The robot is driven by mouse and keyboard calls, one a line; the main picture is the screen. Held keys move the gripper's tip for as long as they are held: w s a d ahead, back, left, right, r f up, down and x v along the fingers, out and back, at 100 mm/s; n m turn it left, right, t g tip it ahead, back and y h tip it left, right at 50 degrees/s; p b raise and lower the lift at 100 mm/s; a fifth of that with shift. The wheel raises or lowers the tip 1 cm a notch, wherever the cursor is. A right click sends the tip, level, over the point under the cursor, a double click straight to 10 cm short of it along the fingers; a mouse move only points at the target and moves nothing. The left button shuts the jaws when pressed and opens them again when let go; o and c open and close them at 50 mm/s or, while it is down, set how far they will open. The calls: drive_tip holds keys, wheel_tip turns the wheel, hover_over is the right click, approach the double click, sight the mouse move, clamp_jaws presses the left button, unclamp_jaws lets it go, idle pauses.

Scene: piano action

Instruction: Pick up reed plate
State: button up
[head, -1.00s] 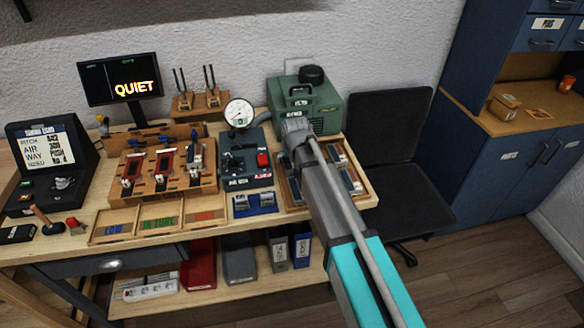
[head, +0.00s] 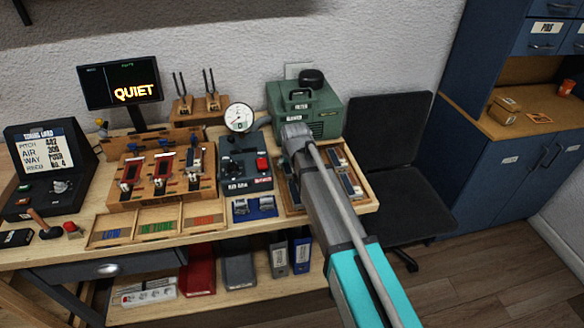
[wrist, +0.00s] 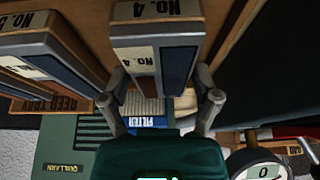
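The reed plate labelled No. 4 (wrist: 155,48), with a pale label and a dark blue-grey face, fills the upper middle of the wrist view. My gripper (wrist: 160,84) is open, with one finger near each side of this plate. I cannot tell whether either finger touches it. The wrist view appears upside down. In the head view my arm covers part of the reed tray (head: 368,198), a wooden tray at the bench's right end with several plates (head: 346,178). My fingers are hidden there behind the arm.
Another plate (wrist: 40,45) stands close beside in the wrist view. A green blower box (head: 318,115) stands behind the tray, and a dial gauge (head: 239,117) on its stand is to the left. A dark chair (head: 392,140) stands right of the bench.

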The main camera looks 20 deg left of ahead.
drive_tip(key=c, duration=0.6)
drive_tip(key=shift+r, duration=0.1)
wheel_tip(320, 180, up, 3)
drive_tip(key=p, duration=0.3)
drive_tip(key=shift+s+d+r+p, duration=0.55)
drive_tip(key=shift+d+r+p, duration=1.1)
drive_tip(key=shift+d, duration=0.6)
drive_tip(key=shift+s+d+r+p, duration=0.5)
drive_tip(key=shift+d+r+p, duration=1.15)
drive_tip(key=shift+d, duration=0.65)
drive_tip(key=shift+s+d+r+p, duration=0.55)
drive_tip(key=shift+d+r+p, duration=1.1)
drive_tip(key=shift+d, duration=0.6)
drive_tip(key=shift+d, duration=0.1)
